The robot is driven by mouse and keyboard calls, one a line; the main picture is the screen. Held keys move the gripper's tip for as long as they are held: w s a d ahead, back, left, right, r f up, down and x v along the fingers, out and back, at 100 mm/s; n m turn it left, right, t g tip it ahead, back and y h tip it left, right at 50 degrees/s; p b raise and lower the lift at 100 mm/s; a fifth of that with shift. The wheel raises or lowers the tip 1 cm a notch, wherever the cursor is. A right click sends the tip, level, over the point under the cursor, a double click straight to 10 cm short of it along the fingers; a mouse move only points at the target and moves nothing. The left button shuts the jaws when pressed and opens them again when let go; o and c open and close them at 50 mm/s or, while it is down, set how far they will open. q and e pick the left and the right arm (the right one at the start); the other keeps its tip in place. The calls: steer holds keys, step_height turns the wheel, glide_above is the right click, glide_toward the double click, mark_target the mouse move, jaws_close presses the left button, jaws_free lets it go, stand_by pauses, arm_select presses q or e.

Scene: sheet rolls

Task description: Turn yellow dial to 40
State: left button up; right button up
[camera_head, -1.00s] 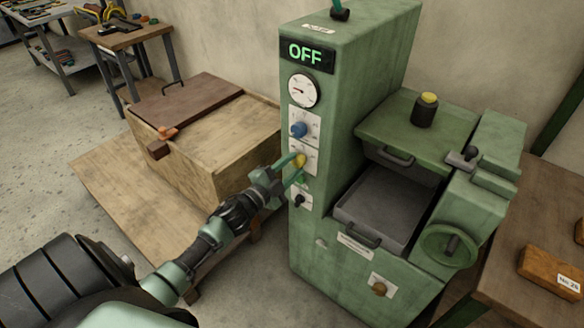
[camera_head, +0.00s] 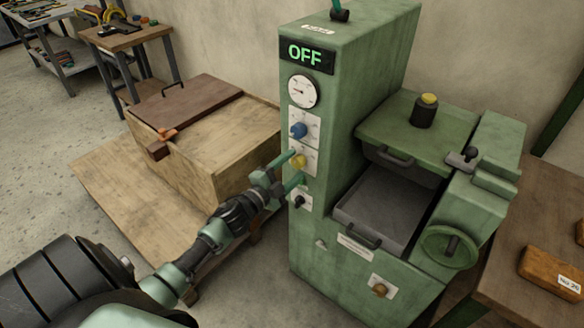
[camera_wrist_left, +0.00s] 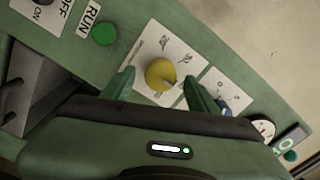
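The yellow dial (camera_head: 299,161) sits on a white plate on the front of the green machine (camera_head: 340,200), below a blue dial (camera_head: 298,130). My left gripper (camera_head: 294,168) is in front of the dial. Its green fingers (camera_wrist_left: 159,78) are open, one on each side of the dial, with visible gaps. My right gripper is in no view.
A display reading OFF (camera_head: 307,55) and a round gauge (camera_head: 303,91) are above the dials. A black switch (camera_head: 299,200) is below, and a green button (camera_wrist_left: 104,34) shows in the wrist view. A wooden crate (camera_head: 215,150) stands left of the machine.

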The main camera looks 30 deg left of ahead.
arm_select(q)
steer(key=s, duration=0.7)
steer(key=shift+s+a+b, duration=0.3)
steer(key=shift+s+b, duration=0.1)
steer(key=shift+f, duration=0.1)
